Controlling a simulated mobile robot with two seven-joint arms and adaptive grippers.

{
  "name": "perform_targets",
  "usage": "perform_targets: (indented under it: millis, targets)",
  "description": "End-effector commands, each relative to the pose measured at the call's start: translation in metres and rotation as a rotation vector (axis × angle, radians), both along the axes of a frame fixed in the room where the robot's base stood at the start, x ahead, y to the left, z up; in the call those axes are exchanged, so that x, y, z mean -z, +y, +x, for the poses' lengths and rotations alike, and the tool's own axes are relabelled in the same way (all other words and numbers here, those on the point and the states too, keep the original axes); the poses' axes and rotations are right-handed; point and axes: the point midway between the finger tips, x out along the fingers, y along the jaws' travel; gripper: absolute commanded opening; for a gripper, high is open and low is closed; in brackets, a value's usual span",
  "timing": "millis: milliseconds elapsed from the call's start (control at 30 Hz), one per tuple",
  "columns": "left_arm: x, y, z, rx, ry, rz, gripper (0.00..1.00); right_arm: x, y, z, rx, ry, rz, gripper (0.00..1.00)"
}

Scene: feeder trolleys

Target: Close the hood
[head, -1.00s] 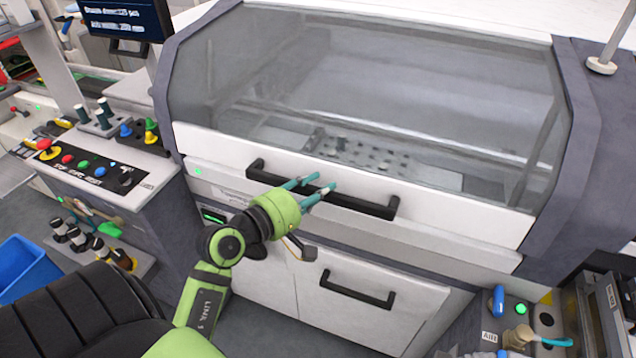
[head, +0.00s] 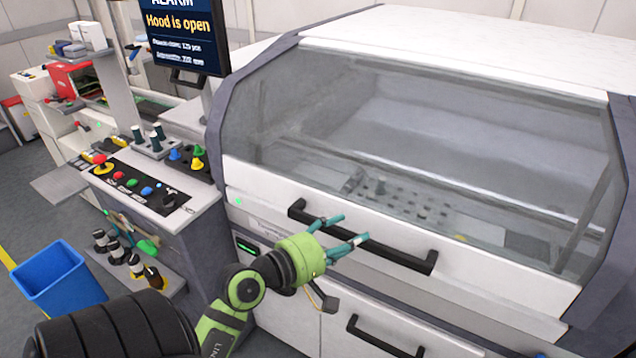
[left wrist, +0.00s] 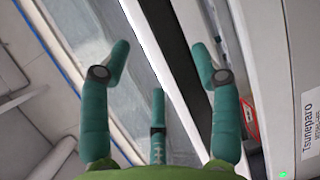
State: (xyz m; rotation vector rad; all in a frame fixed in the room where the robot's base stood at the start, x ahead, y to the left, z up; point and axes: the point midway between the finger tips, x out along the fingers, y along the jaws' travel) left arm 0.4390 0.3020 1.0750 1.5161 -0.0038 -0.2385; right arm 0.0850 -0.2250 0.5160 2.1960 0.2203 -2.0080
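The hood (head: 400,130) is a clear grey cover with a white front edge. It looks low over the machine, but I cannot tell whether a gap remains beneath it. Its long black handle (head: 395,249) runs along the front edge. My left gripper (head: 345,232), with teal fingers, is at the left half of the handle. In the left wrist view the gripper (left wrist: 160,72) has its fingers spread apart, with the dark handle (left wrist: 168,40) between them; contact is unclear. The screen (head: 185,35) reads "ALARM Hood is open". My right gripper is out of view.
A lower black drawer handle (head: 385,338) sits below the hood front. A perforated plate (head: 400,200) shows through the hood.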

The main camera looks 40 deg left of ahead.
Motion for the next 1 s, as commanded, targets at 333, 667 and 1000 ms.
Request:
perform_targets:
  millis: [333,667,1000]
  targets:
    - [-0.009,0.01,-0.065,0.001,0.007,0.003,0.62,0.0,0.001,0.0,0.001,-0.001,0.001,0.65]
    - [-0.013,0.015,-0.09,0.001,0.002,0.002,0.62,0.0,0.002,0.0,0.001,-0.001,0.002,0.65]
    - [-0.013,0.015,-0.091,0.001,0.002,0.001,0.62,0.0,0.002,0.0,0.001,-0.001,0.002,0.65]
